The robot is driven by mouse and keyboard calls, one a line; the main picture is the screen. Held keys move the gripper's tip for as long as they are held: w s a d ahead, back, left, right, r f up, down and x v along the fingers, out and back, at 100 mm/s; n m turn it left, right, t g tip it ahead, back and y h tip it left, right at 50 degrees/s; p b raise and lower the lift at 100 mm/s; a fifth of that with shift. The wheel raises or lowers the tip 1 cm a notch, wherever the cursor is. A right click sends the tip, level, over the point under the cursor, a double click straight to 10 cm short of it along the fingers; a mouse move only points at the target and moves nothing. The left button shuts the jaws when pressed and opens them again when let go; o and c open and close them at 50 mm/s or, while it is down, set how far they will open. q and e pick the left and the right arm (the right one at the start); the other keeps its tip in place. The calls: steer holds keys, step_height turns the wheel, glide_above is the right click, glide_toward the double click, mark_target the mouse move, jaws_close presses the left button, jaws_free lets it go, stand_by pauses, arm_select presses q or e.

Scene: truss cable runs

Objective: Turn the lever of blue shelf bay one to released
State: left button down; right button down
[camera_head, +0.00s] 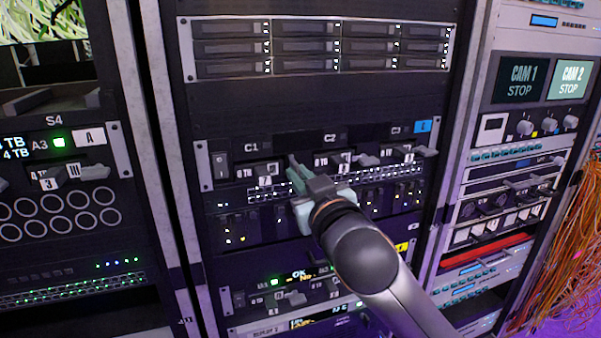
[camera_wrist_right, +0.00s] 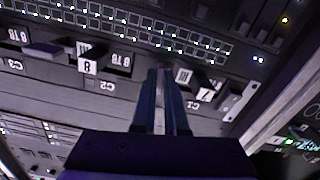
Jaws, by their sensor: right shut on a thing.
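The blue shelf (camera_head: 290,140) is a dark panel with a blue tag (camera_head: 423,126) at its right end and bays marked C1, C2 and C3. Bay one, C1 (camera_head: 251,147), is at the left, with a white tag (camera_head: 265,169) below its label. My right gripper (camera_head: 296,168) is at the right part of bay one, its fingers against the shelf front. In the right wrist view the gripper (camera_wrist_right: 163,80) is shut on the bay one lever, which is mostly hidden between the fingers; its angle cannot be told. My left gripper is not in view.
The bay two lever (camera_head: 368,160) and bay three lever (camera_head: 425,151) stick out to the right of my gripper. A rocker switch (camera_head: 221,165) is at the shelf's left end. A lower shelf with a yellow tag (camera_head: 402,246) lies beneath. Orange cables (camera_head: 565,260) hang at far right.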

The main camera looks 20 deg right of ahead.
steer(key=shift+r+m, duration=0.15)
steer(key=shift+m, duration=0.65)
steer(key=shift+p, duration=0.3)
steer(key=shift+m, duration=0.3)
steer(key=c, duration=0.9)
jaws_free()
steer(key=shift+c, duration=0.2)
